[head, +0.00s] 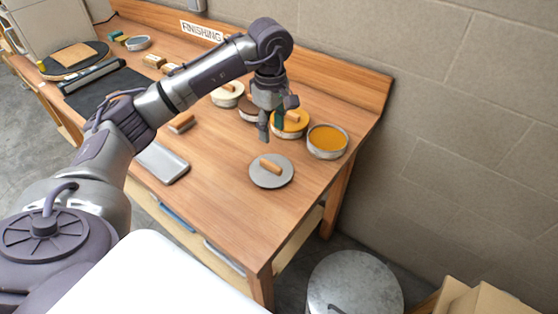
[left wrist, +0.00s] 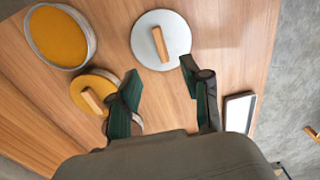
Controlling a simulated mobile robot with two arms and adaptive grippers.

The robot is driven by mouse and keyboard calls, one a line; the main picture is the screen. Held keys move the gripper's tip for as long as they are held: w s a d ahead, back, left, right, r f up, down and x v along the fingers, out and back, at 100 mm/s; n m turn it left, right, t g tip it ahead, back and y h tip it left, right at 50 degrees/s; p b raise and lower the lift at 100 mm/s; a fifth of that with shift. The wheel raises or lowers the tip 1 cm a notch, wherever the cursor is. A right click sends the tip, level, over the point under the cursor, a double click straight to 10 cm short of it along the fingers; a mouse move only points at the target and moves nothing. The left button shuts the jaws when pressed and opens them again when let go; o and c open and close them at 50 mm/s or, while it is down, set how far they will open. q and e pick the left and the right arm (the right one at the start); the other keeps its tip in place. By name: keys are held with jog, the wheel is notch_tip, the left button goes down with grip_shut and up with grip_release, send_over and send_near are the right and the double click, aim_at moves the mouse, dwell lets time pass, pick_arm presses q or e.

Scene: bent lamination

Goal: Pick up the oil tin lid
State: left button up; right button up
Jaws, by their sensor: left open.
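A round grey lid (head: 284,178) with a wooden bar handle lies flat on the workbench, near its right end. It also shows in the left wrist view (left wrist: 160,42), at the top middle. Behind it stands an open tin of amber liquid (head: 327,139), also at the top left of the left wrist view (left wrist: 62,36). My left gripper (head: 272,128) points down, open and empty, above the bench behind the lid and beside an amber tin with a wooden bar on it (head: 293,125). Its fingers (left wrist: 167,95) partly cover that tin in the left wrist view. My right gripper is out of view.
A cream tin (head: 227,95) and a dark tin stand behind my left arm. A grey tray (head: 163,163) lies left of the lid. A wooden backboard (head: 350,90) edges the bench. The bench top (head: 235,205) in front of the lid is clear.

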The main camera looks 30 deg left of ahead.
pick_arm(q)
jog(key=p, duration=0.2)
send_over(271, 164)
jog(key=f, duration=0.4)
jog(key=s+f, duration=0.1)
jog(key=f, duration=0.2)
jog(key=shift+d, duration=0.25)
jog(key=shift+w+f, duration=0.15)
jog(key=shift+f, duration=0.2)
jog(key=shift+w+a+f+p, duration=0.1)
jog(key=shift+f+p, duration=0.4)
jog(key=shift+f, duration=0.1)
jog(key=shift+w+a+f+p, duration=0.1)
jog(key=shift+f+p, duration=0.35)
jog(key=shift+f, duration=0.15)
notch_tip(271, 164, down, 2)
jog(key=shift+w+f, duration=0.1)
jog(key=shift+f, duration=0.05)
jog(key=shift+f+p, duration=0.25)
jog(key=shift+p, duration=0.05)
jog(key=shift+f, duration=0.1)
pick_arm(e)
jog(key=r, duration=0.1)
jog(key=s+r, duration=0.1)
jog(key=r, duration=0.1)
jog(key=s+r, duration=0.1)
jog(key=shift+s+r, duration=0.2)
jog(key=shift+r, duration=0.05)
